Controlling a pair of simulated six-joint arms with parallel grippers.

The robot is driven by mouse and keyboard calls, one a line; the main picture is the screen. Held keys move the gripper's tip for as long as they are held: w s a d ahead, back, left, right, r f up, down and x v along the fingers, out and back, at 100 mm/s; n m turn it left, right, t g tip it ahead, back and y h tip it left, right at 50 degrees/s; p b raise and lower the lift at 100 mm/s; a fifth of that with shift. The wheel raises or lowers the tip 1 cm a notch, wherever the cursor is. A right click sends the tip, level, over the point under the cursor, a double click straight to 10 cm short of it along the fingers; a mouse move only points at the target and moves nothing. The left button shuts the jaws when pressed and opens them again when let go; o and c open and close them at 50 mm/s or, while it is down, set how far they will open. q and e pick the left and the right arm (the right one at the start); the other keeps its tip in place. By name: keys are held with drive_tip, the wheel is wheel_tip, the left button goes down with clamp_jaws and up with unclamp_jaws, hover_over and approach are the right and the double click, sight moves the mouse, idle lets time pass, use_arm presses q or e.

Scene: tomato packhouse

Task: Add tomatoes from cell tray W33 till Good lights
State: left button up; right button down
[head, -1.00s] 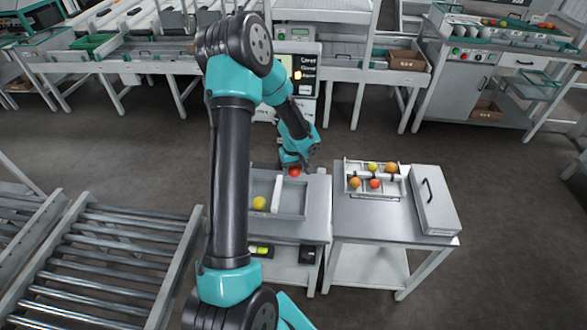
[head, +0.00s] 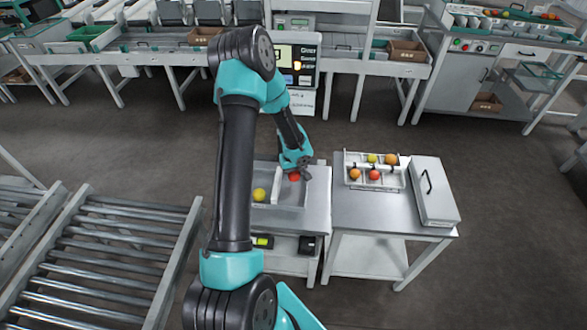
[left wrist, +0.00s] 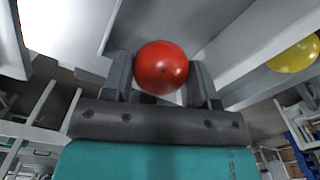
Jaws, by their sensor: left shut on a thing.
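My left gripper (head: 294,174) is shut on a red tomato (head: 294,177); the left wrist view shows this tomato (left wrist: 161,67) between the two fingers. It is over the right compartment of a grey divided tray (head: 289,207); whether it touches the floor is unclear. A yellow tomato (head: 259,194) lies in the left compartment and shows in the left wrist view (left wrist: 294,54). The white cell tray (head: 390,187) on the right holds several yellow, orange and red tomatoes. My right gripper is out of view.
A grey lidded box (head: 434,195) with a black handle stands right of the cell tray on the table (head: 350,215). A roller conveyor (head: 105,250) is at the lower left. A long bench with cardboard boxes (head: 407,52) runs behind. The floor between is clear.

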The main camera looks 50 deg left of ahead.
use_arm(q)
drive_tip(key=shift+f, duration=0.85)
drive_tip(key=shift+f, duration=0.6)
idle(0.5)
drive_tip(key=o, duration=0.8)
drive_tip(key=c, duration=0.3)
drive_tip(key=shift+c, duration=0.2)
drive_tip(key=shift+r, duration=3.5)
